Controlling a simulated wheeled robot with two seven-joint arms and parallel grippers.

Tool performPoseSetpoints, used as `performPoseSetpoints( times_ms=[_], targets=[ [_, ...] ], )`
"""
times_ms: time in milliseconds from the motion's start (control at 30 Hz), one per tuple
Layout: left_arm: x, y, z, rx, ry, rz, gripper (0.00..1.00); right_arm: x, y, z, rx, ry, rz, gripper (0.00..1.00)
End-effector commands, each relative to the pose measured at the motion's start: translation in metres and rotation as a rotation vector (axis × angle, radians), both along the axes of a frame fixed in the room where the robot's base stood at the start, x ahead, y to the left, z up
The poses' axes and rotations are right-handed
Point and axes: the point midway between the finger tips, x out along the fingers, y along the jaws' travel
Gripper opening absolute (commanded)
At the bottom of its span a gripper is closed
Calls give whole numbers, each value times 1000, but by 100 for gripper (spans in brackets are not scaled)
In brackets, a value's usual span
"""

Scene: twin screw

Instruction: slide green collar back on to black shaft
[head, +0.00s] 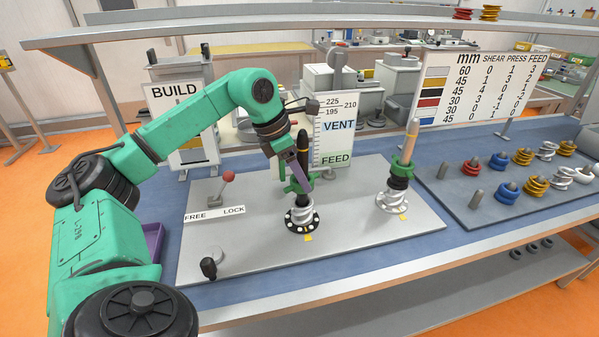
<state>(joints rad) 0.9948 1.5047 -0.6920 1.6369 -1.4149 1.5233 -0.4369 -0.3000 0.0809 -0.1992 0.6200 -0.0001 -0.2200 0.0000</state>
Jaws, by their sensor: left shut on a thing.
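My left gripper (299,181) comes in from the left, low at the shaft, and is shut on the green collar (292,187). The collar is just above the spring; the gripper partly hides it, and I cannot tell for sure whether it is fully around the shaft. A second, tan-topped shaft (411,142) to the right carries another green collar (402,167) above a black part and a white spring. My right gripper is not in view.
A red-knobbed lever (228,178) stands by the FREE/LOCK label (214,214), and a black knob (208,268) at the front left. The VENT/FEED scale board (336,126) is behind the shaft. A tray of coloured springs (461,208) lies right. The plate's front middle is clear.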

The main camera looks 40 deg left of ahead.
Motion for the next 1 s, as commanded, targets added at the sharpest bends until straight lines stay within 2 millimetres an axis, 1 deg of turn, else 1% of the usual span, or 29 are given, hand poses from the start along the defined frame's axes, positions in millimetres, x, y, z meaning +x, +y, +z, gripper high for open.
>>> performPoseSetpoints(
  times_ms=[33,733,767,800,833,1000],
  targets=[
    [0,0,-5,-1,-1,0,0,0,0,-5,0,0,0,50],
    [0,0,-40,-1,-1,0,0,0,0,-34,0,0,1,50],
    [0,0,-37,0,-2,0,76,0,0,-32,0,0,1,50],
    [0,0,-36,0,-1,0,91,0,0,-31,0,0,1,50],
    [0,0,-36,-1,-1,0,99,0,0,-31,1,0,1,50],
    [0,0,-36,-1,-1,0,99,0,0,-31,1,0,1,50]
  ],
)
